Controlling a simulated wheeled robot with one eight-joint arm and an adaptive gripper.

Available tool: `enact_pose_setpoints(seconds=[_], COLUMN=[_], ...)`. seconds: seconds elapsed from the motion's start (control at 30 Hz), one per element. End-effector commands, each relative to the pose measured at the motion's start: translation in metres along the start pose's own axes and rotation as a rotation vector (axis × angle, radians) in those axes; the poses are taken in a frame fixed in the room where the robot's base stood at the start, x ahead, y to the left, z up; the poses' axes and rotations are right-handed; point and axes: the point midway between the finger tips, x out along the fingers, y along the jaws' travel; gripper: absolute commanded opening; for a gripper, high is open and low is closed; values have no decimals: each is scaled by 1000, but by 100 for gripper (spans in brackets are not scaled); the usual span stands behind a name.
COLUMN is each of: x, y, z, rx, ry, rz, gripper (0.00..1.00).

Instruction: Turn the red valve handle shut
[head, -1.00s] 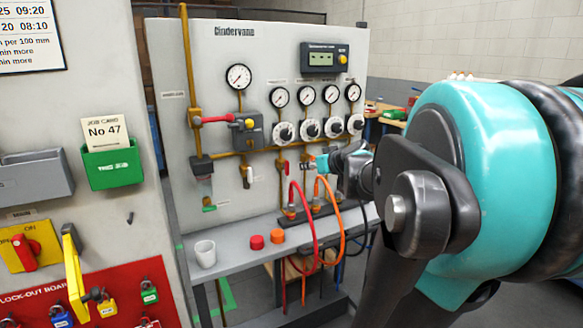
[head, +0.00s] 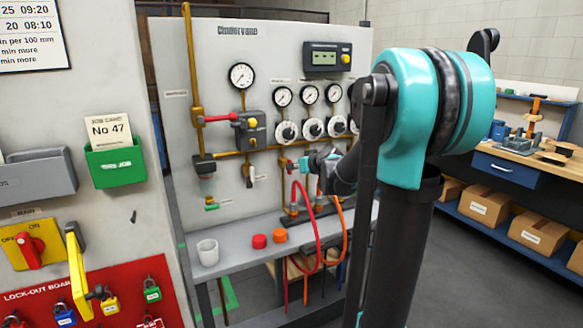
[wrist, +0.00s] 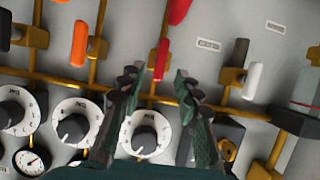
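A small red valve handle (wrist: 161,60) sits on a brass drop pipe in the wrist view, roughly in line with the pipe. In the head view, a bit of red (head: 289,166) shows beside my gripper (head: 300,164). My gripper (wrist: 157,76) is open in the wrist view. Its two dark ribbed fingers point at the panel, one on each side of the handle's line. The gap holds nothing clearly gripped, and I cannot tell whether a finger touches the handle. A longer red handle (head: 218,118) lies level on the left brass pipe.
White dials (wrist: 145,134) lie close by. Red (head: 299,215) and orange hoses hang below my gripper. A bench (head: 226,258) holds a white cup (head: 207,252) and two caps. A workbench (head: 520,146) stands right.

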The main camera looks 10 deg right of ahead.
Motion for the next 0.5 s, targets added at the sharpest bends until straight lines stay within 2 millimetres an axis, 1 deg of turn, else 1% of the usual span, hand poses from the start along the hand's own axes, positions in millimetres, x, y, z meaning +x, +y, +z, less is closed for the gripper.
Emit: enact_pose_setpoints(seconds=[0.03, 0.2, 0.33, 0.5], x=[8, 28, 38, 42], y=[0, -1, 0, 0], z=[0, 0, 0, 0], rx=[0, -1, 1, 1], ry=[0, -1, 0, 0], rz=[-1, -2, -1, 0], gripper=[33, 33, 33, 33])
